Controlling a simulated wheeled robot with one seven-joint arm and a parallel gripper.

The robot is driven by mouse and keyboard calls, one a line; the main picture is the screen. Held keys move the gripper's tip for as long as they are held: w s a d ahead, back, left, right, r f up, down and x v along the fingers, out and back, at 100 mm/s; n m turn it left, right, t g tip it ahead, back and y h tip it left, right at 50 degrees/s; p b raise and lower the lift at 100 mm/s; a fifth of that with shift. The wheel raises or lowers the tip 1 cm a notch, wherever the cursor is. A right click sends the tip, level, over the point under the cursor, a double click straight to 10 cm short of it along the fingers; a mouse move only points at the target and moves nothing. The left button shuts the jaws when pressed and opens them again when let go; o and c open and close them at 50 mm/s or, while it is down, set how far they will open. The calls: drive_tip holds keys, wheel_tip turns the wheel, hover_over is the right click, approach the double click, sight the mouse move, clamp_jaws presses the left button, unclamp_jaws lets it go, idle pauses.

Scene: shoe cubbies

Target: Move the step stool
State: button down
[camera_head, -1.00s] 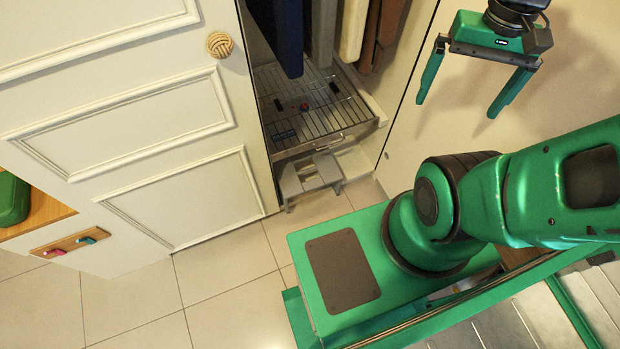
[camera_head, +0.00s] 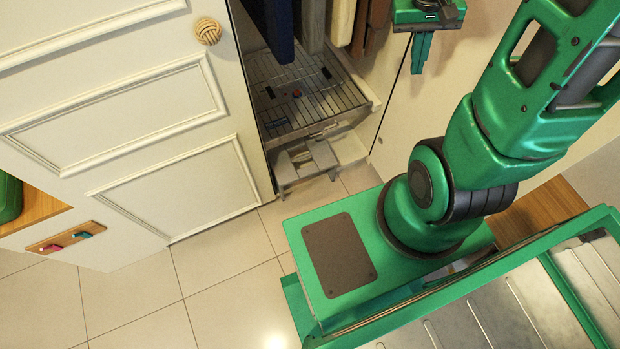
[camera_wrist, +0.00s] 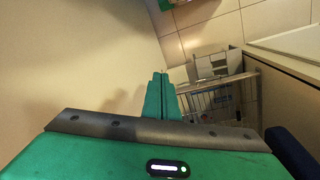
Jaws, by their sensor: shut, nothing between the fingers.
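The step stool (camera_head: 306,166) is a light grey, low piece on the tiled floor in the closet opening, just in front of and below the wire rack. It appears partly under the rack's front edge. In the wrist view the grey stool (camera_wrist: 212,63) shows beyond the rack. My gripper (camera_head: 421,52) is up at the top right of the head view, in front of the pale panel right of the opening, well above and apart from the stool. In the wrist view its green fingers (camera_wrist: 161,78) are together with nothing between them.
A metal wire rack (camera_head: 305,92) sits inside the closet, with hanging clothes (camera_head: 312,22) above it. A white panelled door (camera_head: 120,120) with a round knob (camera_head: 207,31) stands left of the opening. A wooden shelf (camera_head: 38,208) is at far left. Floor tiles (camera_head: 225,255) in front are clear.

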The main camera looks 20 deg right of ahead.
drive_tip(key=w+a+f+n, duration=0.15)
drive_tip(key=w+f, duration=0.25)
drive_tip(key=f, duration=0.5)
drive_tip(key=w+a+f+n, duration=0.1)
drive_tip(key=w+a+f, duration=0.3)
drive_tip(key=f, duration=0.5)
drive_tip(key=w+a+f+n, duration=0.1)
drive_tip(key=w+a+f, duration=0.1)
drive_tip(key=w+f, duration=0.5)
drive_tip(key=s+a+f+y, duration=0.1)
drive_tip(key=s+a+f, duration=0.3)
drive_tip(key=f, duration=0.5)
drive_tip(key=s+a+f, duration=0.2)
drive_tip(key=a+f, duration=0.4)
drive_tip(key=f, duration=0.3)
drive_tip(key=s+a+f+y, duration=0.1)
drive_tip(key=s+a+f, duration=0.25)
drive_tip(key=f, duration=0.65)
drive_tip(key=w+f, duration=0.4)
drive_tip(key=f, duration=0.5)
drive_tip(key=shift+w+a+f+n+t, duration=0.25)
drive_tip(key=shift+w+a+n+t, duration=0.05)
drive_tip(key=shift+n, duration=0.15)
